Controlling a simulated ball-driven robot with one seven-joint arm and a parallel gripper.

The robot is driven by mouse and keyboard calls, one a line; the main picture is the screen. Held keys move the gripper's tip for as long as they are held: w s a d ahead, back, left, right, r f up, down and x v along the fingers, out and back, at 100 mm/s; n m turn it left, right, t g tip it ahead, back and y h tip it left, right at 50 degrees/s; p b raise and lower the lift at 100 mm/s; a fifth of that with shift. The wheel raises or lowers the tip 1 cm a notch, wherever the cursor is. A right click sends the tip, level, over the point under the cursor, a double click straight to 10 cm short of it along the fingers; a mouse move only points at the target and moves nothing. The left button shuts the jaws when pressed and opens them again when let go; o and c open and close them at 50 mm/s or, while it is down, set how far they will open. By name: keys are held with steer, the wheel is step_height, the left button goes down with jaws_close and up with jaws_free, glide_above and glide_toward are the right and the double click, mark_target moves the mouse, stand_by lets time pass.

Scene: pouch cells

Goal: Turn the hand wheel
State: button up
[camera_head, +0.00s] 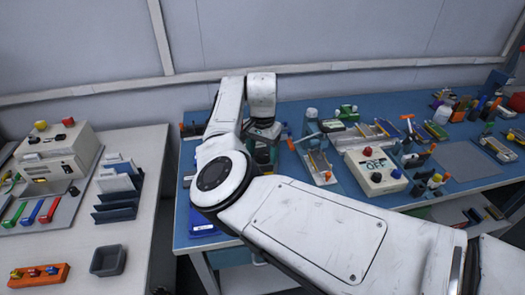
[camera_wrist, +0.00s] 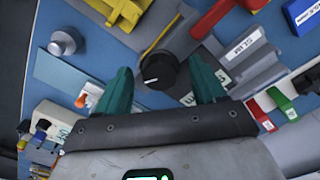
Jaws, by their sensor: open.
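In the wrist view a black round knob (camera_wrist: 158,70) with a small white mark on its face, which looks like the hand wheel, sits between the two teal fingers of my gripper (camera_wrist: 161,66). The fingers are spread wide, one on each side, with a gap visible between each and the knob. I cannot tell how far above or around the knob the fingertips are. The knob is beside a grey labelled fixture (camera_wrist: 238,48). In the head view my gripper (camera_head: 262,150) is low over the blue bench, largely hidden by my arm, and the knob cannot be made out.
In the wrist view a yellow part (camera_wrist: 115,10) is above the knob, and red and green tabs (camera_wrist: 280,103) are at right. A silver knob (camera_wrist: 66,42) is at upper left. In the head view the blue bench (camera_head: 460,180) holds a control box (camera_head: 375,170) and tools right of my gripper.

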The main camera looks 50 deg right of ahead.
steer(key=shift+c, duration=0.2)
steer(key=c, duration=1)
steer(key=shift+r+n+p, duration=0.15)
steer(key=shift+n+p, duration=0.15)
steer(key=shift+p, duration=0.2)
steer(key=shift+s+r+n+p, duration=0.1)
steer(key=shift+n+p, duration=0.5)
steer(key=shift+p, duration=0.1)
steer(key=n+p, duration=0.6)
steer(key=shift+d+n, duration=0.1)
steer(key=shift+n, duration=0.3)
steer(key=shift+n+p, duration=1)
steer(key=shift+n, duration=0.5)
